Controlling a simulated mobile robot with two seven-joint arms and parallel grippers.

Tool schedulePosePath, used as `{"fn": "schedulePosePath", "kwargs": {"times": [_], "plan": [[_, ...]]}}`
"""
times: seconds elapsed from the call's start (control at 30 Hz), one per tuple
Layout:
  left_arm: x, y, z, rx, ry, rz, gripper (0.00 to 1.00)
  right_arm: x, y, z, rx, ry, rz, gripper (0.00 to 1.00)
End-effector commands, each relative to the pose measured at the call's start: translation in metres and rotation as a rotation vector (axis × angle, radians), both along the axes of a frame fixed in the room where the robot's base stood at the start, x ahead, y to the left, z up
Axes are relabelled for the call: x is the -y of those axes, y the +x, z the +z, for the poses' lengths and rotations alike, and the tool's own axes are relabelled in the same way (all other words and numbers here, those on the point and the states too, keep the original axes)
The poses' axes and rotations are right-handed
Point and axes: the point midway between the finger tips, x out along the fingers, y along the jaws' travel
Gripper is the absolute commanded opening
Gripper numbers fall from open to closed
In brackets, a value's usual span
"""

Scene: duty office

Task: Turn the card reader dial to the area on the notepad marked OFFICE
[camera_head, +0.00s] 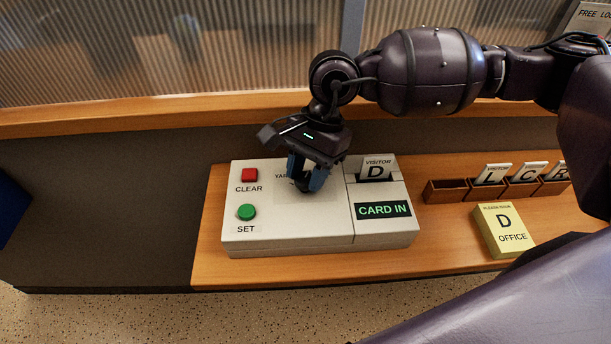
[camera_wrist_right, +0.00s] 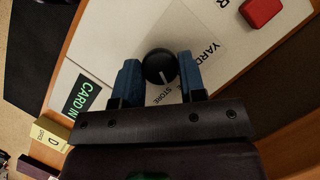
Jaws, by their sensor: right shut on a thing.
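The cream card reader (camera_head: 285,238) stands on a wooden desk. Its black dial (camera_wrist_right: 158,64) has a white pointer line and sits between the blue fingers of my right gripper (camera_head: 306,182), which is shut on it from above. In the wrist view the labels YARD and STORE show beside the dial; the other labels are hidden. A VISITOR card D (camera_head: 376,169) stands in the reader's slot, and the display (camera_head: 383,211) reads CARD IN. The yellow notepad (camera_head: 503,240), at the right, reads D and OFFICE. My left gripper is not in view.
A red CLEAR button (camera_head: 249,175) and a green SET button (camera_head: 246,212) are on the reader's left side. A wooden card rack (camera_head: 447,191) with several cards stands behind the notepad. A ribbed glass panel (camera_head: 200,60) rises behind the desk.

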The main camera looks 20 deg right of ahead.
Motion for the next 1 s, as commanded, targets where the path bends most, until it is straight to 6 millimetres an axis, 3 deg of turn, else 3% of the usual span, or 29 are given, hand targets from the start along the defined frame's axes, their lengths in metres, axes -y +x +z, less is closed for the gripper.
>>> {"fn": "schedulePosePath", "kwargs": {"times": [0.03, 0.13, 0.5, 1.0], "plan": [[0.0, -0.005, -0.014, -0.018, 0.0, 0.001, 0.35, -0.001, 0.001, -0.006, -0.005, 0.002, 0.042, 0.14], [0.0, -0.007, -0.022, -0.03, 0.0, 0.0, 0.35, -0.001, 0.001, -0.006, -0.006, 0.002, 0.129, 0.14], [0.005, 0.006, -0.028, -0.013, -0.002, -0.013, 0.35, -0.002, 0.002, -0.004, -0.003, 0.002, 0.363, 0.14], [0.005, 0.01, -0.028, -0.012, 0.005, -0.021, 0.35, -0.002, 0.002, 0.0, 0.001, 0.0, 0.443, 0.14]]}}
